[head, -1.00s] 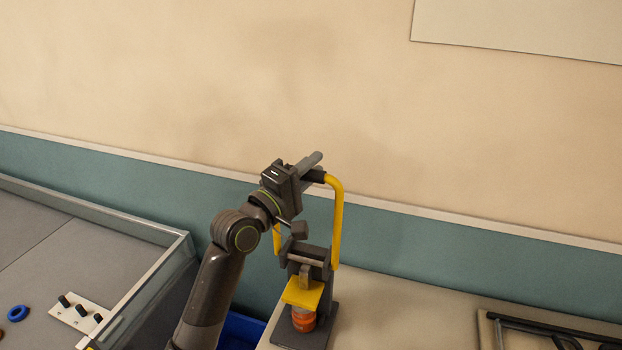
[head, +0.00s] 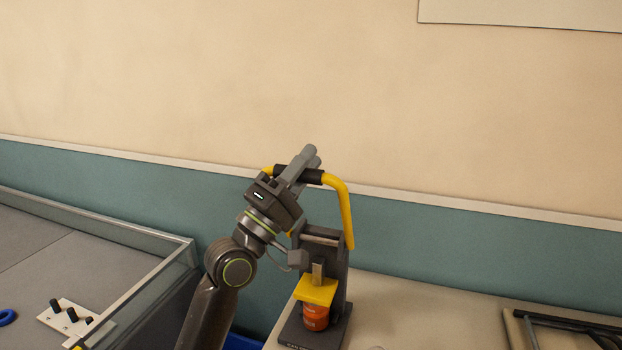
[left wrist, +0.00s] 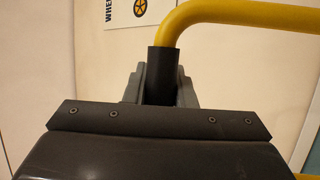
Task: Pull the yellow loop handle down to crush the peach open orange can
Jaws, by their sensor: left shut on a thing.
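The yellow loop handle (head: 346,212) of the can crusher stands raised, with a black grip (head: 312,176) across its top. My left gripper (head: 302,168) is shut on that black grip. In the left wrist view the black grip (left wrist: 163,72) sits between the fingers, and the yellow tube (left wrist: 225,17) bends off to the right. The orange can (head: 315,317) stands upright in the crusher, under the yellow press plate (head: 316,290). The plate hides the can's top, so I cannot tell whether it is open. My right gripper is in neither view.
The crusher's dark base (head: 295,335) stands near the left end of a pale bench (head: 410,315). A dark frame (head: 560,325) lies at the bench's right. A low-walled grey table (head: 70,240) is on the left, with a blue bin (head: 240,342) between.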

